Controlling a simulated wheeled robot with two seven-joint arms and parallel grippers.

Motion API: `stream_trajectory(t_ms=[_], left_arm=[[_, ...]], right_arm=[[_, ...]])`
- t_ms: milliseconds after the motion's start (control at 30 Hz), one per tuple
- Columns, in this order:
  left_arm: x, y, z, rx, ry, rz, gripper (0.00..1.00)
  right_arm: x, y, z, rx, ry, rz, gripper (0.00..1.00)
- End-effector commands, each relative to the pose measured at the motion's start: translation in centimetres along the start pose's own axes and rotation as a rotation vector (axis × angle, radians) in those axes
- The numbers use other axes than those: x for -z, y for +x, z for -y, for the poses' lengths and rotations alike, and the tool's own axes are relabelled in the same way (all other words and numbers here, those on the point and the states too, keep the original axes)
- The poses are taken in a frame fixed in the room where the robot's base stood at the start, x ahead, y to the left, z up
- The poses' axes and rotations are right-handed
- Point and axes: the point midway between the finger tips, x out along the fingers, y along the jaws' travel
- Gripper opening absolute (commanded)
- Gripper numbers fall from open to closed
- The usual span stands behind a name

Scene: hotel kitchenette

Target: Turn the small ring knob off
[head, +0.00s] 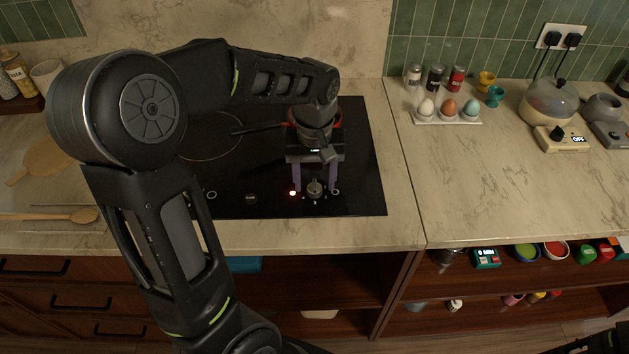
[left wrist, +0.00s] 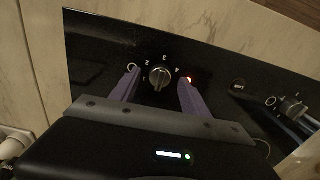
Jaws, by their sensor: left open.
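The small ring knob (head: 314,188) is a silver and dark dial near the front edge of the black hob (head: 362,150). In the left wrist view the knob (left wrist: 160,77) has printed marks around it, and an orange-red light (left wrist: 188,80) glows beside it. That light (head: 293,193) also shows in the head view. My left gripper (head: 316,186) is open, its two purple fingers on either side of the knob. In the left wrist view the fingers (left wrist: 159,94) stand apart, with visible gaps to the knob. I cannot tell the knob's exact setting.
A second knob (left wrist: 292,107) sits at the right in the left wrist view. An egg tray (head: 447,120) and an egg cooker (head: 550,103) stand on the right counter.

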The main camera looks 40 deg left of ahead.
Motion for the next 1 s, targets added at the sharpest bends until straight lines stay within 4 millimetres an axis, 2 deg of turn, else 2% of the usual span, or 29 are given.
stream_trajectory(t_ms=[300, 433, 1000], left_arm=[[0.1, -5.0, 0.0, -0.003, 0.0, -0.004, 0.54], [0.1, -6.4, 0.0, -0.002, 0.0, -0.003, 0.54], [0.0, -6.8, 0.0, 0.0, 0.0, 0.0, 0.54]], right_arm=[[0.1, 0.5, -0.1, 0.002, -0.001, -0.002, 0.36], [0.1, 0.6, -0.2, 0.002, -0.002, -0.002, 0.36], [0.1, 0.6, -0.2, 0.002, -0.002, -0.002, 0.36]])
